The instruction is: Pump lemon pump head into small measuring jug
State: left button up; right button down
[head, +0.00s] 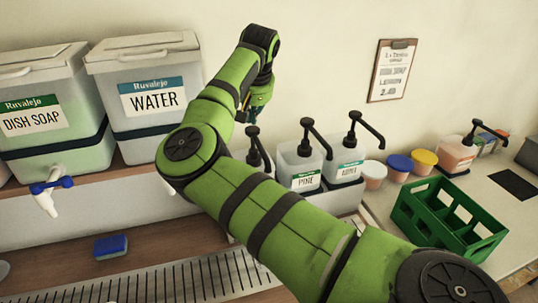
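My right arm crosses the head view from the lower right. Its gripper (254,112) points down just above the leftmost pump head (254,141); whether they touch, and whether the fingers are open or shut, I cannot tell. That pump's bottle and label are mostly hidden behind my arm. Beside it stand a bottle labelled PINE (299,165) and another pump bottle (343,165) whose label is hard to read. A further pump bottle (455,154) with orange contents stands at the right. No label I can see clearly reads lemon. I see no small measuring jug. My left gripper is out of view.
DISH SOAP (60,90) and WATER (140,72) drums stand on the left shelf. A blue sponge (110,246) lies below, by a slatted drain (165,287). A green crate (405,207) and several coloured-lid tubs (399,164) are at right. A clipboard (391,70) hangs on the wall.

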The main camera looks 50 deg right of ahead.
aim_at(253, 130)
jog(key=shift+a+f+b, duration=0.1)
jog(key=shift+f+b, duration=1.95)
jog(key=shift+f, duration=0.85)
jog(key=shift+r+p, duration=2.05)
jog(key=shift+r, duration=0.95)
jog(key=shift+f, duration=0.1)
jog(key=shift+f+b, duration=2.3)
jog(key=shift+f, duration=0.55)
jog(key=shift+r+p, duration=2.05)
jog(key=shift+r, duration=0.9)
